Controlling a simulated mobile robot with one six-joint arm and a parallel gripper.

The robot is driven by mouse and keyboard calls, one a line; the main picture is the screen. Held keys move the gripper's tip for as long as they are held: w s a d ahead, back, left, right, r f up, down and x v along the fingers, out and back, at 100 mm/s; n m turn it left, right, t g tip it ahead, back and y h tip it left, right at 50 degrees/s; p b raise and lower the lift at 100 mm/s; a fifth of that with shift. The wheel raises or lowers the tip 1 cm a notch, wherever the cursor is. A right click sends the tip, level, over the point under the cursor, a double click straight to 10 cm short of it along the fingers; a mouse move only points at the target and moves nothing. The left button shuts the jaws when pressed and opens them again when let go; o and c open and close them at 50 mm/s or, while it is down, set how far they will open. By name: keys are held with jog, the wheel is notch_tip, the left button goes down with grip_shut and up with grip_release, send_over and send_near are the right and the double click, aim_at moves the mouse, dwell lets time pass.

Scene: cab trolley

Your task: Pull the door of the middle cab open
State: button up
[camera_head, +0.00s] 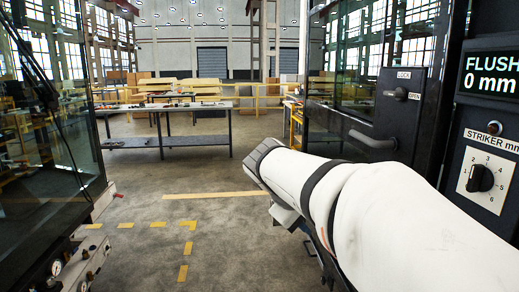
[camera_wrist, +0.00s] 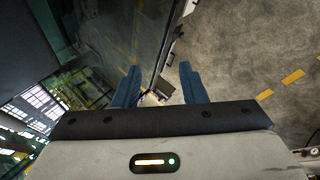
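A dark glazed cab door (camera_head: 345,118) stands at the right in the head view. I cannot tell whether this is the middle cab. My white arm crosses in front of the door's lower part, and my gripper is not clear in the head view. In the wrist view my gripper (camera_wrist: 159,68) has two blue fingers spread apart, with nothing held. No handle shows between them.
A second glazed cab (camera_head: 40,130) stands at the left, with gauges low on its frame. A striker dial (camera_head: 480,178) is on the right panel. A workbench (camera_head: 170,127) stands further back. The floor between the cabs is clear, with yellow marks (camera_head: 183,273).

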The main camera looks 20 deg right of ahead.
jog(key=w+d+r+h+b, duration=0.2)
jog(key=w+d+r+h, duration=0.35)
jog(key=r, duration=0.25)
jog(key=m+h+b, duration=0.1)
jog(key=h+b, duration=0.1)
jog(key=h, duration=0.1)
send_near(357, 136)
jog(key=d, duration=0.3)
jog(key=x, duration=0.8)
jog(key=shift+w+f, duration=0.25)
jog(key=shift+c, duration=0.5)
grip_shut()
jog(key=shift+g, duration=0.3)
